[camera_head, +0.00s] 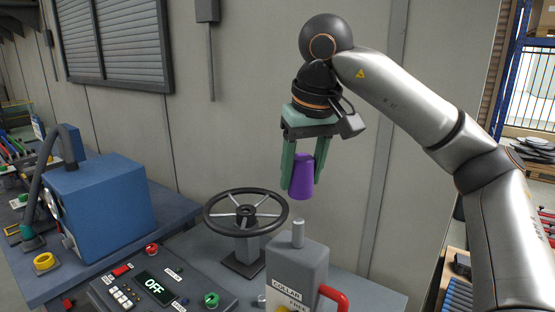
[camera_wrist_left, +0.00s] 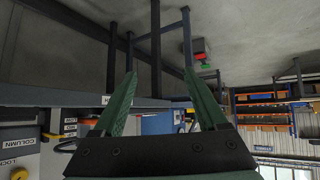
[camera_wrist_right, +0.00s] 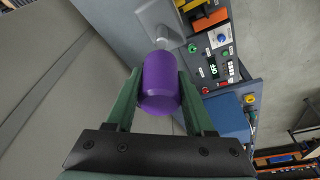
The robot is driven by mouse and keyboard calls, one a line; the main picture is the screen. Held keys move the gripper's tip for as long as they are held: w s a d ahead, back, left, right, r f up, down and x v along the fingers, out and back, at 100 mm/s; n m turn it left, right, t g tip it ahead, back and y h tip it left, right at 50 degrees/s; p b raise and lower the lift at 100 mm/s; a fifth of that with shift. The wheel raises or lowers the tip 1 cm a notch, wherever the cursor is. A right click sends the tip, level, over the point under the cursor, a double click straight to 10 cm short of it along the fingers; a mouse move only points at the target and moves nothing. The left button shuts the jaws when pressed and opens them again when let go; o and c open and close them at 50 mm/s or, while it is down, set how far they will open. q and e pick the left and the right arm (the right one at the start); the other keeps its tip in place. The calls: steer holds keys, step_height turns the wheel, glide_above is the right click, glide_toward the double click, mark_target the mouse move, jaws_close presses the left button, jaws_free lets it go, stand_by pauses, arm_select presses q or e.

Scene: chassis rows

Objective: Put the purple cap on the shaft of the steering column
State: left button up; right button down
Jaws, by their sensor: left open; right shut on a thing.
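The purple cap (camera_head: 302,176) is held between the green fingers of my right gripper (camera_head: 304,172), which is shut on it. It hangs above the bench, a little above and roughly over the shaft, apart from it. The cap also shows in the right wrist view (camera_wrist_right: 160,84). The steering column (camera_head: 297,268) is a grey box with a short metal shaft (camera_head: 298,234) upright on top; the shaft's tip shows beyond the cap in the right wrist view (camera_wrist_right: 164,42). My left gripper (camera_wrist_left: 165,85) is open and empty, seen only in the left wrist view.
A black steering wheel (camera_head: 246,212) stands left of the column. A control panel (camera_head: 155,285) with an OFF display and a blue machine (camera_head: 100,205) lie further left. A red handle (camera_head: 335,297) sticks out at the column's right. The wall (camera_head: 250,100) is close behind.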

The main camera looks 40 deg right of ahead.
mark_target(300, 221)
steer(key=shift+w, duration=0.2)
steer(key=shift+w+f, duration=0.1)
steer(key=shift+f, duration=0.1)
steer(key=shift+s+f, duration=0.2)
steer(key=shift+f, duration=0.5)
arm_select(q)
steer(key=shift+s+f+b, duration=0.2)
steer(key=shift+f+b, duration=0.35)
steer(key=shift+f, duration=0.15)
steer(key=shift+s+f+b, duration=0.2)
steer(key=shift+f+b, duration=0.3)
steer(key=shift+f, duration=0.15)
arm_select(e)
steer(key=shift+f, duration=1.25)
arm_select(q)
steer(key=shift+w+r+p, duration=0.15)
steer(key=shift+r+p, duration=0.35)
steer(key=shift+r, duration=0.1)
arm_select(e)
steer(key=shift+r, duration=0.1)
arm_select(q)
steer(key=shift+f, duration=0.1)
steer(key=shift+f+b, duration=2.5)
steer(key=shift+b, duration=0.05)
arm_select(e)
steer(key=shift+f, duration=3.5)
steer(key=shift+c, duration=1)
jaws_free()
arm_select(q)
steer(key=shift+r, duration=0.1)
